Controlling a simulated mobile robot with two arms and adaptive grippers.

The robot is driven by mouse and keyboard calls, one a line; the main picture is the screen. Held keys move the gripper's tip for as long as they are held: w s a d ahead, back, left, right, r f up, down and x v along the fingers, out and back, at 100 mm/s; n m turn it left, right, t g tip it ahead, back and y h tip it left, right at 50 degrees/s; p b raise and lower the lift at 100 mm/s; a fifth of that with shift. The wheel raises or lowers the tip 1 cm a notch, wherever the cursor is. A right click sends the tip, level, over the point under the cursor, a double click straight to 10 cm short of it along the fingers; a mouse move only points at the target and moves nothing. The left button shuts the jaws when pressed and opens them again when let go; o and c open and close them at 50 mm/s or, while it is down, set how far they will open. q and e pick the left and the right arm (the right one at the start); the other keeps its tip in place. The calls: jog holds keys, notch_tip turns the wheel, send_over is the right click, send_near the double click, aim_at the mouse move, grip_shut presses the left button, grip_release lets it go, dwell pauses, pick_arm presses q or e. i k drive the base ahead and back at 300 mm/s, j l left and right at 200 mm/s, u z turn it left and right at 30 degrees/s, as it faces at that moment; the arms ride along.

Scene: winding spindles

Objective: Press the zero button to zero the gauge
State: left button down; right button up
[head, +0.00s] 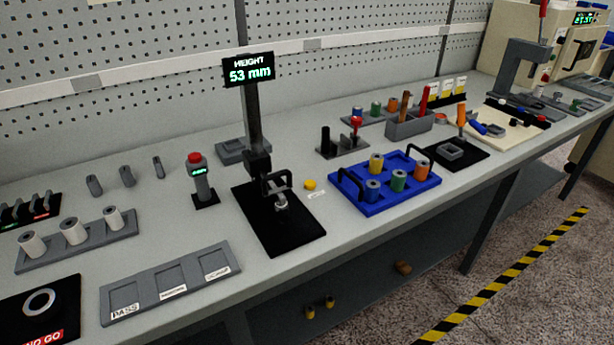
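The height gauge stands on a black base (279,233) near the middle of the bench. Its display (249,69) tops a dark column (253,118) and reads "HEIGHT 53 mm". A bracket (276,184) with a small metal tip (281,202) sits low on the column. A small round yellow button (310,184) lies on the bench just right of the gauge base, beside a small white label (317,194) too small to read. Neither of my grippers is in view, and nothing touches the button.
A blue tray (376,207) with coloured spools is right of the button. Left of the gauge are a red-topped post (203,180), a rack of pale spools (78,238) and a grey sorting tray (171,281). A pegboard (120,55) backs the bench.

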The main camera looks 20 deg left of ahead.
aim_at(309, 184)
jog(key=u, duration=0.35)
jog(key=i+l+u, duration=0.15)
jog(key=l+u, duration=0.95)
jog(key=l, duration=1.05)
jog(key=l+u, duration=0.15)
jog(key=l, duration=0.65)
jog(key=k+l, duration=0.15)
jog(key=l, duration=0.65)
